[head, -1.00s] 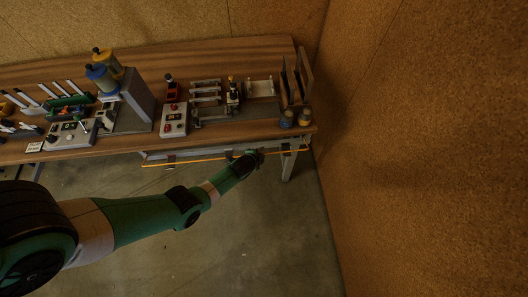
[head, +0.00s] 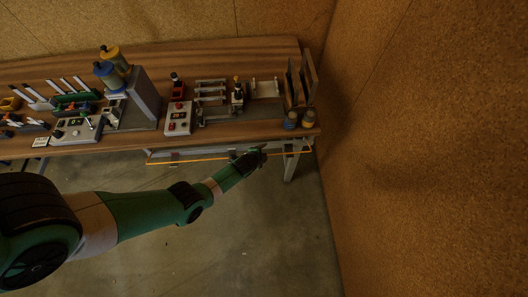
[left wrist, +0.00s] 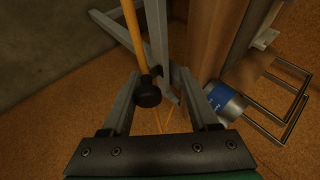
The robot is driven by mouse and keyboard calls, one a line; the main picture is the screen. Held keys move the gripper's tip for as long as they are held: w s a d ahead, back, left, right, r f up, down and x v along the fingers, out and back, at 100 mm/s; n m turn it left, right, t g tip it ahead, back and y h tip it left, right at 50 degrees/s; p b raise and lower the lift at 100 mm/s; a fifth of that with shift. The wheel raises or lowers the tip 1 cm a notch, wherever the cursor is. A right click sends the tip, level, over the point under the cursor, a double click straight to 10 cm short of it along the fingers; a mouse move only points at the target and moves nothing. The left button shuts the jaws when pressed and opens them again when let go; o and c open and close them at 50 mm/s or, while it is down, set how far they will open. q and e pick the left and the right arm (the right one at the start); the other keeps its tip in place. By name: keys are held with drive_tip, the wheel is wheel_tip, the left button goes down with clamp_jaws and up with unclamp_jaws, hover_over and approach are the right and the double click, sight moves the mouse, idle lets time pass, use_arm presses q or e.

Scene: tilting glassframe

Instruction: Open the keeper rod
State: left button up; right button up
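The keeper rod appears to be the thin orange rod (head: 195,158) running along the front of the bench, just below its top. In the left wrist view an orange rod (left wrist: 132,28) comes in from the top and ends in a black round knob (left wrist: 147,93). My left gripper (head: 262,156) is at the right part of the rod in the head view. In the left wrist view its two fingers (left wrist: 160,80) are apart, with the knob between them, nearer the left finger. I see no grip on it. My right gripper is out of view.
The wooden bench (head: 75,147) carries a control box (head: 178,118), blue and yellow canisters (head: 106,74) and upright panels (head: 308,75). A bench leg (head: 290,167) stands just right of my left gripper. A cork wall (head: 420,150) closes the right side. The floor (head: 250,235) in front is clear.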

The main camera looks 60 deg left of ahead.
use_arm(q)
drive_tip(key=shift+s+d+r+p, duration=0.15)
drive_tip(key=shift+r+p, duration=0.25)
drive_tip(key=shift+p, duration=0.05)
drive_tip(key=p+v, duration=0.6)
drive_tip(key=v, duration=0.4)
drive_tip(key=shift+s+d+r+p, duration=0.2)
drive_tip(key=shift+s+p, duration=0.1)
drive_tip(key=shift+p, duration=0.05)
